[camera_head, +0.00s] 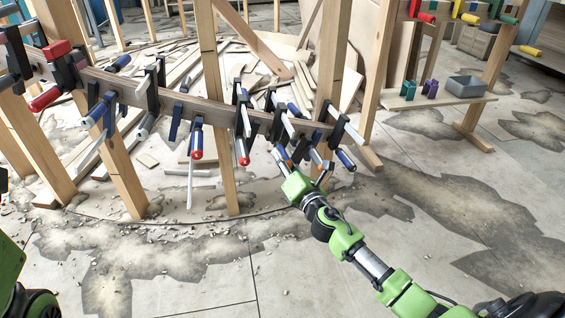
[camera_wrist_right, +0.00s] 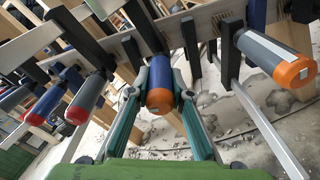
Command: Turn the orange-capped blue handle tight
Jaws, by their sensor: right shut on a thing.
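The blue handle with an orange cap (camera_wrist_right: 160,88) is in the middle of the right wrist view, its capped end facing the camera. My right gripper (camera_wrist_right: 160,78) has its two teal fingers on either side of this handle and is shut on it. In the head view my right gripper (camera_head: 283,168) reaches up to the clamps at the right part of the curved wooden stringer (camera_head: 212,110). The handle is small and partly hidden there. My left gripper is out of view.
A second handle with an orange end (camera_wrist_right: 292,72) is close on the right in the wrist view. Red-capped handles (camera_wrist_right: 80,110) crowd the left, with metal clamp bars between. Wooden posts (camera_head: 220,150) stand under the stringer. A shelf (camera_head: 435,100) is at the right; the floor in front is open.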

